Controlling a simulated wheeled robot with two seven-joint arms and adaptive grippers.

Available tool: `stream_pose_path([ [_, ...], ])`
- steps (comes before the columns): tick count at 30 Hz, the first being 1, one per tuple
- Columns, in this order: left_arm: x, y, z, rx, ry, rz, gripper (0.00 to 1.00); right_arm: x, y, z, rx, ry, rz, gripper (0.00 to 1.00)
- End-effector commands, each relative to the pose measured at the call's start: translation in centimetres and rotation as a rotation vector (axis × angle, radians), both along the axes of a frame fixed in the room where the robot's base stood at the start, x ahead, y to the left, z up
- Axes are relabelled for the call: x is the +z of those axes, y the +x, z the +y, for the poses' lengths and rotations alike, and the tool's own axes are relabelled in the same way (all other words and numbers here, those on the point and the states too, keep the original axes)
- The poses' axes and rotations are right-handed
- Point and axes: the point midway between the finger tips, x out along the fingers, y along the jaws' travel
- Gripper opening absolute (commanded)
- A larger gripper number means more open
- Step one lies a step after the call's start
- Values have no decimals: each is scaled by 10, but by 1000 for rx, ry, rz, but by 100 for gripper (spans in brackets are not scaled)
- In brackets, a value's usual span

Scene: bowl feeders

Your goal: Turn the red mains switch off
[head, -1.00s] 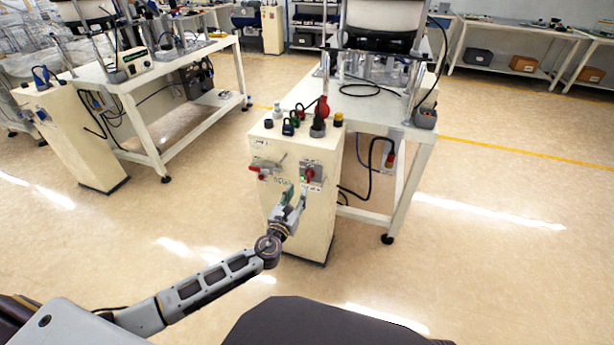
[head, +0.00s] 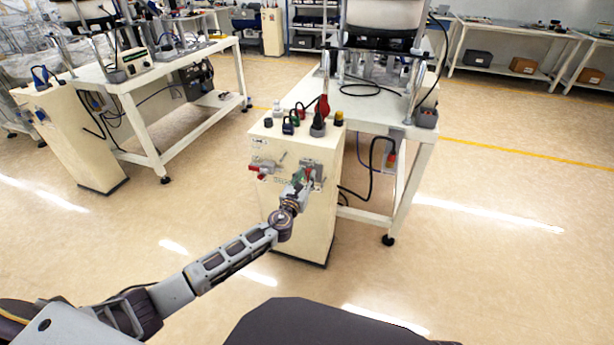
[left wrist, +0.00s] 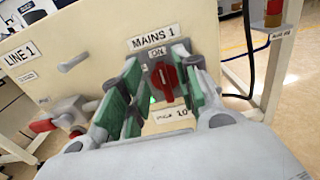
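The red mains switch (left wrist: 166,84) is on the cream cabinet panel, under a "MAINS 1" label (left wrist: 153,37) and next to an "ON" mark. Its red handle stands roughly upright in the left wrist view. My left gripper (left wrist: 160,92) is open, with its green-padded fingers on either side of the switch and a visible gap on both sides. In the head view my left gripper (head: 303,179) is in front of the switch and partly hides it. My right gripper is not in view.
A red-handled valve (head: 256,168) sits left of the switch on the cabinet (head: 262,195). Coloured knobs and plugs stand on its top. A white worktable (head: 385,108) adjoins it at the right. The floor in front is free.

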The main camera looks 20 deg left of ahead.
Motion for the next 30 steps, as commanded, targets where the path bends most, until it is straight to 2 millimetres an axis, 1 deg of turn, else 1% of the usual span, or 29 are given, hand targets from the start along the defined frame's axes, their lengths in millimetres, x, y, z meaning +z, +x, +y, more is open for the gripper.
stream_pose_path([
  [3,0,9,-1,0,-1,0,32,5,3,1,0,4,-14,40],
  [9,0,18,-1,-1,-1,0,32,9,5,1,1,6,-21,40],
  [20,0,20,-1,-1,-1,1,32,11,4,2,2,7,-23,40],
  [23,0,20,-1,-1,-1,0,21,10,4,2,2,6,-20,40],
  [27,0,20,-1,-1,-1,0,3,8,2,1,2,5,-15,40],
  [28,0,20,-1,-1,-1,0,0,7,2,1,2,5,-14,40],
  [30,0,20,-1,-1,-1,0,0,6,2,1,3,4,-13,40],
])
